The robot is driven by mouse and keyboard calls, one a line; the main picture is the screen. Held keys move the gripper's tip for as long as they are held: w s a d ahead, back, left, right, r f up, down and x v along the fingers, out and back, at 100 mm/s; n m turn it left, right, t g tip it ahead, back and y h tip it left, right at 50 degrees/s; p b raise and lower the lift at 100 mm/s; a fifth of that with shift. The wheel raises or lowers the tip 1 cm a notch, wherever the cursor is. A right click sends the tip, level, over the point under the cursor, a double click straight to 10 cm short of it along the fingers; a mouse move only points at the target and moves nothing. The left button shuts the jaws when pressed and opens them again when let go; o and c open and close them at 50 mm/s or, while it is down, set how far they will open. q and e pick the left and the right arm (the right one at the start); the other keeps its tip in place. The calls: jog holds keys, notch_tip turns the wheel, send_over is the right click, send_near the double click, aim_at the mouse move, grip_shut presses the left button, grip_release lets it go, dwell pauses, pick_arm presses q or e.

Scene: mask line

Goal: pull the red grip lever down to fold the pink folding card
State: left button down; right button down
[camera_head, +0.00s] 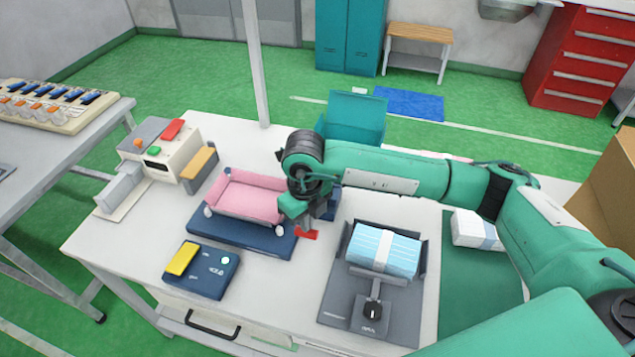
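The pink folding card (250,197) lies in a dark blue fixture (235,233) on the white table. Its edges look raised, like a shallow tray. My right gripper (299,212) is at the right end of the card, pointing down, with its arm coming in from the right. A red piece (307,234), which looks like the end of the red grip lever, shows just below the gripper. The rest of the lever is hidden behind my gripper. I cannot tell whether the fingers are open, or whether they touch the lever. My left gripper is not in view.
A beige machine (165,150) with buttons stands left of the fixture. A blue pad with a yellow block (183,258) lies in front. A grey holder with a light blue stack (384,249) is to the right. A teal bin (355,117) stands behind my forearm.

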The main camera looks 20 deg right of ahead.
aim_at(306, 235)
jog(key=shift+f, duration=0.15)
jog(key=shift+s+a+f+b, duration=0.1)
jog(key=shift+s+f+b, duration=0.1)
jog(key=shift+f+b, duration=0.45)
jog(key=shift+s+a+f+b, duration=0.1)
jog(key=shift+s+f+b, duration=0.05)
jog(key=shift+f+b, duration=0.45)
jog(key=shift+f, duration=0.15)
jog(key=shift+f, duration=0.2)
jog(key=shift+s, duration=0.1)
jog(key=shift+f, duration=0.15)
jog(key=shift+s+a, duration=0.1)
jog(key=shift+s, duration=0.05)
